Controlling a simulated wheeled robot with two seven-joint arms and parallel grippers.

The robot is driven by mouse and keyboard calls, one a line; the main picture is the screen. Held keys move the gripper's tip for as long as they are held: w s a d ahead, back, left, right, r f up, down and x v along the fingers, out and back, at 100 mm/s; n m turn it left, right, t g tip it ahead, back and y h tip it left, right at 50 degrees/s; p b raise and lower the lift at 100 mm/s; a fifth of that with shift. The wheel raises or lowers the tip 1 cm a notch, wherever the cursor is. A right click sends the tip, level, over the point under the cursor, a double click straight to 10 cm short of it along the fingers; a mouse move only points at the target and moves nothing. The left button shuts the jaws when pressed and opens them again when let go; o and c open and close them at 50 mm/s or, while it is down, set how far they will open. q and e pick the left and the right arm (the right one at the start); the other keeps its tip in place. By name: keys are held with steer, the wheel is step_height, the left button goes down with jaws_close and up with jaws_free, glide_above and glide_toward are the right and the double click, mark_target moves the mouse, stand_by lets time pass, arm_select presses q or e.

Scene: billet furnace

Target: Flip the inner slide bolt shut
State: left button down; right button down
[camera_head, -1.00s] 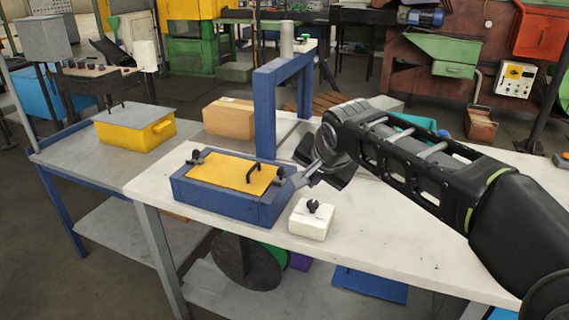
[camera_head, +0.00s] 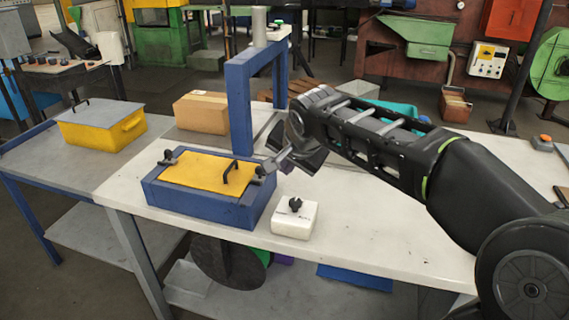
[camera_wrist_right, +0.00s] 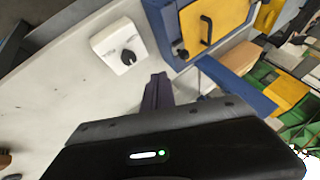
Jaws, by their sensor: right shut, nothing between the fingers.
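A blue box (camera_head: 195,208) with a yellow lid (camera_head: 195,172) stands on the white table, a black handle (camera_head: 231,178) on the lid. One dark bolt knob (camera_head: 167,157) is at the lid's far left corner and another bolt knob (camera_head: 262,170) at its right edge. I cannot tell which is the inner bolt. My right gripper (camera_head: 272,163) is shut and empty, its tips close to the right knob; contact is unclear. In the right wrist view, the shut fingers (camera_wrist_right: 158,88) point towards the blue box, and a dark knob (camera_wrist_right: 183,53) shows on its edge.
A white switch box (camera_head: 294,220) with a black knob stands at the front, right of the blue box. A blue frame post (camera_head: 239,110) rises behind. The white table (camera_head: 370,225) is clear at right.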

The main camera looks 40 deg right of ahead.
steer(key=p, duration=0.1)
glide_toward(265, 178)
steer(key=d+f, duration=0.1)
steer(key=f, duration=0.1)
steer(key=s+d+f, duration=0.1)
steer(key=shift+d+f, duration=0.2)
steer(key=shift+f, duration=0.15)
steer(key=w, duration=0.1)
steer(key=w+a+p, duration=0.1)
steer(key=w, duration=0.1)
steer(key=shift+w+a+r, duration=0.1)
steer(key=shift+w, duration=0.1)
